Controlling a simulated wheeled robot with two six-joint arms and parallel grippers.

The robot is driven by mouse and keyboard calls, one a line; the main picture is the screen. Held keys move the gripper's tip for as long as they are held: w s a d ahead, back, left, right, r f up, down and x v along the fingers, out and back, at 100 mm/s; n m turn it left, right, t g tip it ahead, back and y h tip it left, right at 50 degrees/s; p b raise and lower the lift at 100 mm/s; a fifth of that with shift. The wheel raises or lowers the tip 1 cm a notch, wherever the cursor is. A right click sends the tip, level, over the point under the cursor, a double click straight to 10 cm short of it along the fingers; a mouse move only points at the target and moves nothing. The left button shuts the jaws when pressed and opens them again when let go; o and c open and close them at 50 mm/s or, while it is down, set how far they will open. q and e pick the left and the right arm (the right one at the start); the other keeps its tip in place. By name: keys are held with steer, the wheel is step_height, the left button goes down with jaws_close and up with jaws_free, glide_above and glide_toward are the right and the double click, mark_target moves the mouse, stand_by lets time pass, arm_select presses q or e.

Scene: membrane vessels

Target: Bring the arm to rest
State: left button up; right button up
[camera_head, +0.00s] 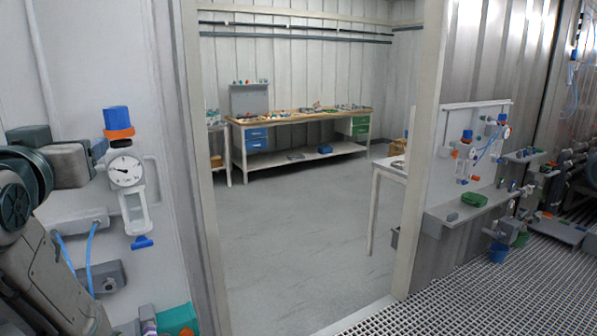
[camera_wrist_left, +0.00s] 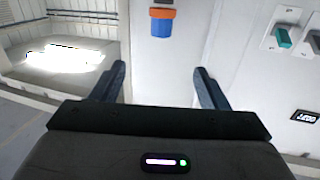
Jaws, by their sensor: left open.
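My left arm comes in at the left edge of the head view, in front of a pale wall panel; its gripper is hard to make out there. In the left wrist view my left gripper (camera_wrist_left: 158,72) is open, its two dark fingers apart with nothing between them. Beyond the fingertips, a blue cap with an orange collar (camera_wrist_left: 162,22) shows on the pale panel. In the head view a similar blue cap (camera_head: 116,118) with an orange collar sits above a round gauge (camera_head: 126,171), to the right of my arm. My right gripper is not in view.
Grey fittings with blue hoses (camera_head: 88,240) and a teal and orange item (camera_head: 177,317) are low on the left panel. A doorway shows open grey floor (camera_head: 290,240) and a workbench (camera_head: 300,116). A fitted wall panel (camera_head: 462,215) stands at right above floor grating (camera_head: 480,290).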

arm_select(q)
step_height(320, 180, down, 35)
steer(key=w+d+m+g+h, duration=0.1)
steer(key=d+m+g+h, duration=0.2)
steer(key=g, duration=0.4)
steer(key=s+d+f+m+g+h, duration=0.1)
steer(key=s+f+g, duration=0.2)
steer(key=s+f, duration=0.85)
steer(key=s+d+f+g+h, duration=0.1)
steer(key=s+d+f+g, duration=0.15)
steer(key=s+f, duration=0.95)
steer(key=a+f+g, duration=0.1)
steer(key=a+f, duration=0.1)
steer(key=f, duration=1.5)
steer(key=a+f+g, duration=0.1)
steer(key=a+f, duration=0.1)
steer(key=f, duration=1.5)
steer(key=s+f+g+b, duration=0.1)
steer(key=s+f, duration=1.6)
steer(key=shift+s+a+f+b, duration=0.3)
steer(key=shift+s+a, duration=0.1)
steer(key=shift+a, duration=0.05)
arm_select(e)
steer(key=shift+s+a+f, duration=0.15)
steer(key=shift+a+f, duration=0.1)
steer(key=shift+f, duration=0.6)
